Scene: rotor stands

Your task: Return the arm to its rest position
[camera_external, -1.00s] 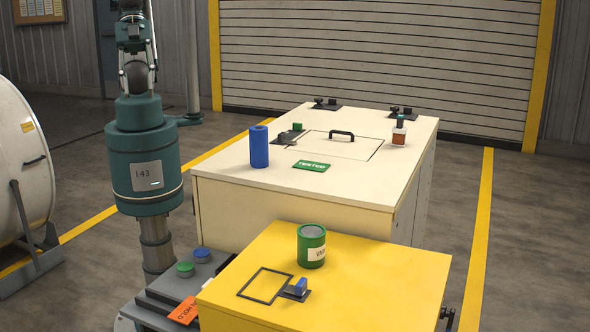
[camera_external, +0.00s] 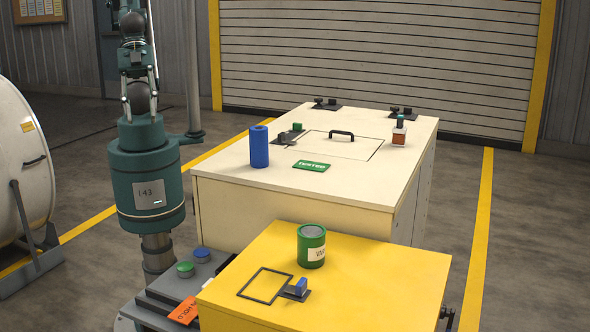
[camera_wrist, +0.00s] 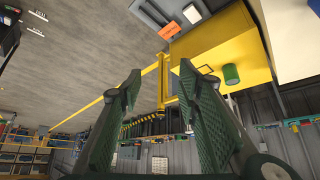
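My gripper (camera_wrist: 158,85) shows in the wrist view with its two dark green fingers spread wide apart and nothing between them. In the external view my arm stands folded upright at the left, and my gripper is out of that view. The wrist view is tipped and takes in the floor, the yellow bench and the far wall.
A yellow bench (camera_external: 360,296) holds a green can (camera_external: 311,246) and a blue-handled latch (camera_external: 296,288). Behind it, a cream cabinet (camera_external: 240,178) carries a blue cylinder (camera_external: 259,146), a green sign (camera_external: 311,165) and a small bottle (camera_external: 399,131). A white drum (camera_external: 20,170) stands far left.

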